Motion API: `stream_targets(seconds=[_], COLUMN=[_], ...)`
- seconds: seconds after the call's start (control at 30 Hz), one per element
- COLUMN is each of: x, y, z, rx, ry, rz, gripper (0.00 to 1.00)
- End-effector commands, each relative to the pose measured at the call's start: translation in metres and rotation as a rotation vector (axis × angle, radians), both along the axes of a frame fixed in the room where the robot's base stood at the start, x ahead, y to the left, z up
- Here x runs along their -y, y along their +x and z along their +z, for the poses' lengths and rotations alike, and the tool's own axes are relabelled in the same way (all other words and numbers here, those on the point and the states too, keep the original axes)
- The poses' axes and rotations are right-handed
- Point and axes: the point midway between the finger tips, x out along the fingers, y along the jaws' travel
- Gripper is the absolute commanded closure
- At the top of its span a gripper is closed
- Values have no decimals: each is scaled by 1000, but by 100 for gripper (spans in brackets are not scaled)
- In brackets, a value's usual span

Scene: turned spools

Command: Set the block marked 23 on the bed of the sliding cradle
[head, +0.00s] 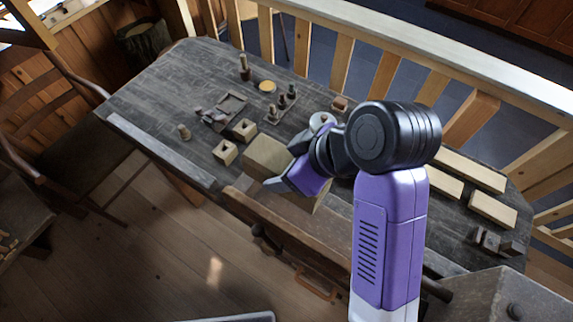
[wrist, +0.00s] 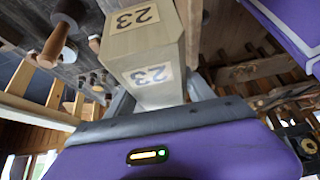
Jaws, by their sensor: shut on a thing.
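The block marked 23 (wrist: 150,45) is pale wood, with the number on two faces in the wrist view. My gripper (wrist: 163,98) is shut on it, a grey finger on each side. In the head view, my gripper (head: 292,184) is at the front edge of the table, and a pale block (head: 268,156) beside it appears to be the held one. Its marking cannot be read there, and my gripper hides part of it. A low dark frame (head: 225,109) lies on the table to the left. I cannot tell for certain whether it is the sliding cradle.
Turned pieces (head: 282,102) stand on a dark strip behind. A round yellow disc (head: 267,86) lies further back. Long pale boards (head: 493,210) lie at the right. The far left tabletop is fairly clear.

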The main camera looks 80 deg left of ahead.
Motion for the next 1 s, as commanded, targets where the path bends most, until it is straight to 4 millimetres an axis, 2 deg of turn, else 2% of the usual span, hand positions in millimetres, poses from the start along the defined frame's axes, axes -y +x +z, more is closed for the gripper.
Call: stream_targets(seconds=[1.0], x=[0], y=[0], z=[-74], rx=[0], ry=[0], rz=[-1], gripper=[96])
